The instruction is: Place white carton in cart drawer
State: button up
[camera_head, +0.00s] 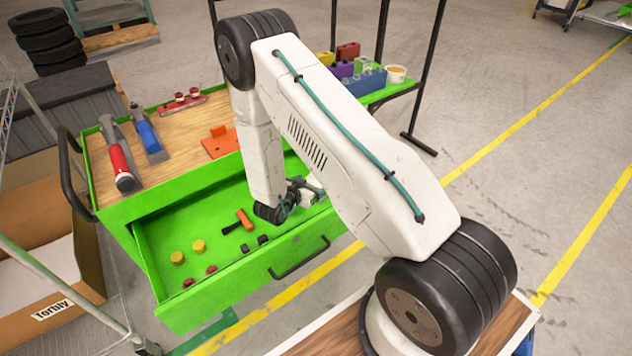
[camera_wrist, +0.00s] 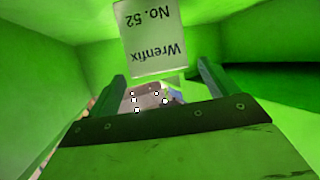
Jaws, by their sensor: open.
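The white carton (camera_wrist: 152,40) is at the top middle of the wrist view. Its label reads "Wrenfix No. 52", upside down. My gripper (camera_wrist: 161,80) has its two dark fingers apart, with the carton's lower edge just past their tips and no finger seen pressing on it. Green walls surround the carton in this view. In the head view my gripper (camera_head: 296,194) is low in the right part of the open green drawer (camera_head: 180,225). A small white patch beside it is probably the carton, mostly hidden. Whether the carton rests on the drawer floor I cannot tell.
The drawer also holds yellow caps (camera_head: 186,251), red and black pieces and an orange-handled tool (camera_head: 244,219). The wooden cart top (camera_head: 185,150) carries a red tool (camera_head: 118,160) and a blue tool (camera_head: 148,132). Shelving and an open cardboard box (camera_head: 55,260) stand at left.

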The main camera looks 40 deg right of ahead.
jog(key=w+a+r+n+t+y, duration=0.1)
jog(key=w+a+r+y, duration=0.25)
jog(key=a+r, duration=0.35)
jog(key=w+a+r+n+t+y, duration=0.1)
jog(key=w+a+r+y, duration=0.1)
jog(key=a+r+y, duration=0.35)
jog(key=s+a+r+n+y, duration=0.2)
jog(key=s+a+r, duration=0.1)
jog(key=r, duration=0.5)
jog(key=s+a+r+n+y, duration=0.2)
jog(key=a+r, duration=0.1)
jog(key=r, duration=0.6)
jog(key=s+r+n+g+y, duration=0.1)
jog(key=s+r+n, duration=0.2)
jog(key=s+r, duration=0.3)
jog(key=s+r+n+g+y, duration=0.1)
jog(key=s+r+n+g, duration=0.15)
jog(key=s, duration=0.65)
jog(key=s+d+r+n+g+h, duration=0.1)
jog(key=s+d+r, duration=0.1)
jog(key=s, duration=0.7)
jog(key=s+d+r+g+h, duration=0.1)
jog(key=s+d+r, duration=0.1)
jog(key=s, duration=0.7)
jog(key=shift+s+d+r+n+g+h, duration=0.2)
jog(key=shift+s+d+n+g+h, duration=0.1)
jog(key=shift+n+g+h, duration=0.1)
